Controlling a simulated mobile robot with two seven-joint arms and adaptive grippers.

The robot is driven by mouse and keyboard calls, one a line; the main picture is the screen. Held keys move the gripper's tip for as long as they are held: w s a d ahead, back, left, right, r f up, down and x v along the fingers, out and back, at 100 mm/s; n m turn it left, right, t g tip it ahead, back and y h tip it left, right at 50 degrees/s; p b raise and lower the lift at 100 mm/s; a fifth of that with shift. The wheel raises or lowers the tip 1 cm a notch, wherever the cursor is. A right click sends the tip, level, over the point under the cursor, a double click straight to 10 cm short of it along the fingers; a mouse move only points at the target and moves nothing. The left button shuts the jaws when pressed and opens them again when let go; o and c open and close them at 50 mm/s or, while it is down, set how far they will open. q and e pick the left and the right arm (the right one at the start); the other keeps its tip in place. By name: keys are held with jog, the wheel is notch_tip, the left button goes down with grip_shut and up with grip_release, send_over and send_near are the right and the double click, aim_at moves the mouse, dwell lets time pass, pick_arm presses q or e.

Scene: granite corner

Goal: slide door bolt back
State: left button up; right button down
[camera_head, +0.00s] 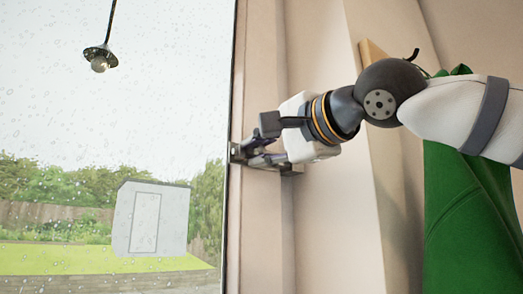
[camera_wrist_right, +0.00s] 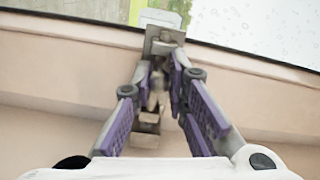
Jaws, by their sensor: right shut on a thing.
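The door bolt (camera_head: 237,153) is a small grey metal fitting at the edge of the glass, on the beige frame. In the right wrist view the bolt (camera_wrist_right: 163,42) runs down from the glass edge between my fingers. My right gripper (camera_head: 262,150) reaches in from the right, and its purple-padded fingers (camera_wrist_right: 165,95) are closed around the bolt's middle. The fingers hide part of the bolt, so how far it extends is unclear. My left gripper is in neither view.
A rain-spotted glass pane (camera_head: 150,110) fills the left, with a shed (camera_head: 150,220) outside. A black lamp (camera_head: 99,58) hangs at upper left. The beige wall (camera_head: 325,220) below the gripper is clear.

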jog(key=c, duration=1.9)
grip_release()
jog(key=shift+a+f, duration=0.15)
jog(key=shift+a, duration=0.05)
jog(key=o, duration=0.3)
jog(key=shift+s+a, duration=0.1)
jog(key=shift+a, duration=0.05)
jog(key=shift+s+d, duration=0.2)
jog(key=shift+d, duration=0.15)
jog(key=v, duration=1.1)
jog(key=shift+s, duration=0.15)
